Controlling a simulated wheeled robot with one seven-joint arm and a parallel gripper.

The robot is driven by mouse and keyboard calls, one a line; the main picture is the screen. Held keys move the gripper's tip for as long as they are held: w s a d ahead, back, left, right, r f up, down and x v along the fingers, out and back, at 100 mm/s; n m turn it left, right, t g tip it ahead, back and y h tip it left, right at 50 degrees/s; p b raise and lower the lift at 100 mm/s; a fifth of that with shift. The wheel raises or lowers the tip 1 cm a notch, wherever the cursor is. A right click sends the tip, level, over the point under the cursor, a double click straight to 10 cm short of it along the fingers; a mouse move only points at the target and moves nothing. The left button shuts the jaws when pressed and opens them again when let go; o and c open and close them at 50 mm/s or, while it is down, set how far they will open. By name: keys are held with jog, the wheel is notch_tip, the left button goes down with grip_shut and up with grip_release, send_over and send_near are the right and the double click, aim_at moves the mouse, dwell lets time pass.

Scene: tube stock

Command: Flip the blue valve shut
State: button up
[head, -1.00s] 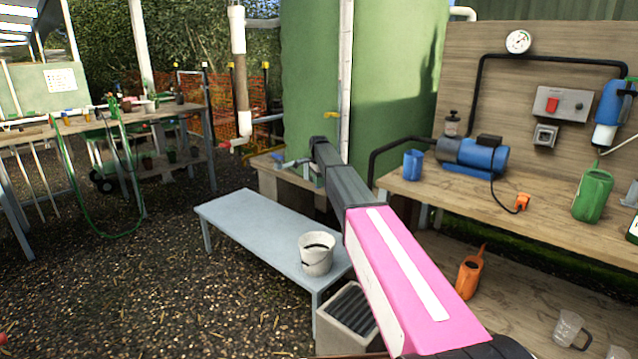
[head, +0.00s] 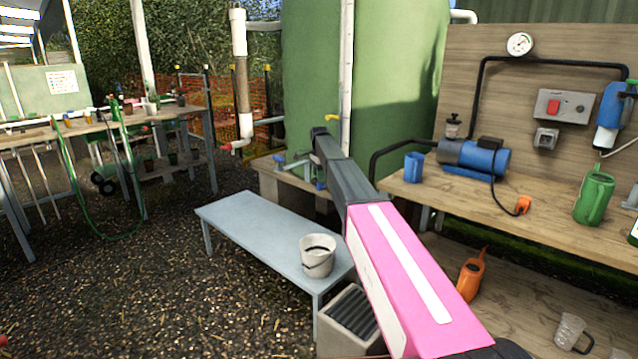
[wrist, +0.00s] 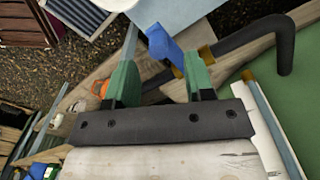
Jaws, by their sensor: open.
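The blue valve (wrist: 163,45) shows in the wrist view as a chunky blue handle near a brass fitting (wrist: 207,54) on a dark pipe. My gripper (wrist: 160,68) has two green fingers, spread apart. The blue handle shows in the gap between the fingertips and just beyond them; I cannot tell whether either finger touches it. In the head view my dark and pink arm reaches to the low stand by the green tank and hides part of the fittings there. Which way the handle lies to its pipe is not clear.
The green tank (head: 310,85) stands behind the fittings, with a yellow handle (head: 332,117) on it. A grey bench (head: 245,225) with a white bucket (head: 317,256) is in front. A wooden workbench (head: 560,220) with a blue pump (head: 475,157) is at right.

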notch_tip(320, 180, up, 6)
dwell(0.4)
jog(key=s+d+f+n, duration=0.4)
jog(key=s+f, duration=0.6)
jog(key=s, duration=0.2)
jog(key=s+d+f+n, duration=0.3)
jog(key=s+d+f, duration=0.1)
jog(key=s+f, duration=0.75)
jog(key=s+d+f+n, duration=0.1)
jog(key=s+f+n, duration=0.1)
jog(key=s, duration=0.6)
jog(key=s+d+f+n, duration=0.1)
jog(key=s+f+n, duration=0.2)
jog(key=s, duration=0.6)
jog(key=s+d+f+n, duration=0.2)
jog(key=s, duration=0.6)
jog(key=shift+s+f+n, duration=0.15)
jog(key=shift+f+n, duration=0.1)
jog(key=shift+n, duration=0.05)
